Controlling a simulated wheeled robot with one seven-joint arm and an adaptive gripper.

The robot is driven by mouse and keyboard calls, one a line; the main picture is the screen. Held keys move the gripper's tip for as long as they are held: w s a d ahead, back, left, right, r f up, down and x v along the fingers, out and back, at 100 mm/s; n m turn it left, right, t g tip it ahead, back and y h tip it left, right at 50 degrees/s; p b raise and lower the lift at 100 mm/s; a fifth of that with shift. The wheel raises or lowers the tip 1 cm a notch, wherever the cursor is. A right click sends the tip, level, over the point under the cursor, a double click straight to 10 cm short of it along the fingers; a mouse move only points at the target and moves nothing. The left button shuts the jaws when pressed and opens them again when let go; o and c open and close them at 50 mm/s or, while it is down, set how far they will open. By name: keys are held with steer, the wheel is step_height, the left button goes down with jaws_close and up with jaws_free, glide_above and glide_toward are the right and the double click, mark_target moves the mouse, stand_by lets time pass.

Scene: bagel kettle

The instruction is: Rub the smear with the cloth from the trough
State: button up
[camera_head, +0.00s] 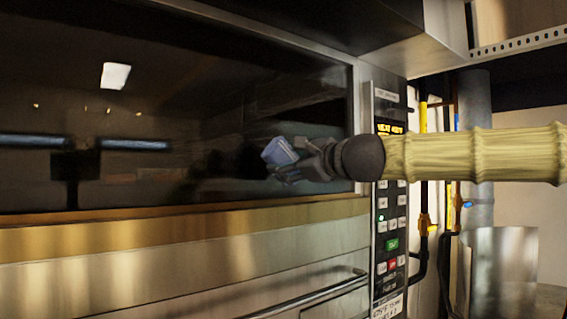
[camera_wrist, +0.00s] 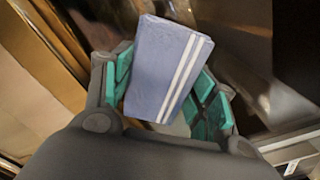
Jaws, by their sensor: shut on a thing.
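My gripper (camera_head: 290,160) is in front of the dark glass door, toward its right side. It is shut on a folded blue cloth (camera_head: 279,152). In the wrist view the cloth (camera_wrist: 168,68) has white stripes and sits tilted between the green finger pads of my gripper (camera_wrist: 160,95). I cannot tell whether the cloth touches the glass. A faint, pale smear (camera_head: 335,76) seems to show on the glass near its upper right, but it is hard to tell from reflections. The trough cannot be made out.
The dark glass door (camera_head: 200,110) reflects lights. A control panel (camera_head: 391,215) with buttons stands just right of it, behind my arm. A metal handle bar (camera_head: 310,292) runs below. Pipes (camera_head: 424,180) and a metal cylinder (camera_head: 502,270) stand at the right.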

steer(key=shift+s+d, duration=0.15)
steer(key=shift+s, duration=0.1)
steer(key=shift+v, duration=1.55)
steer(key=shift+w, duration=0.1)
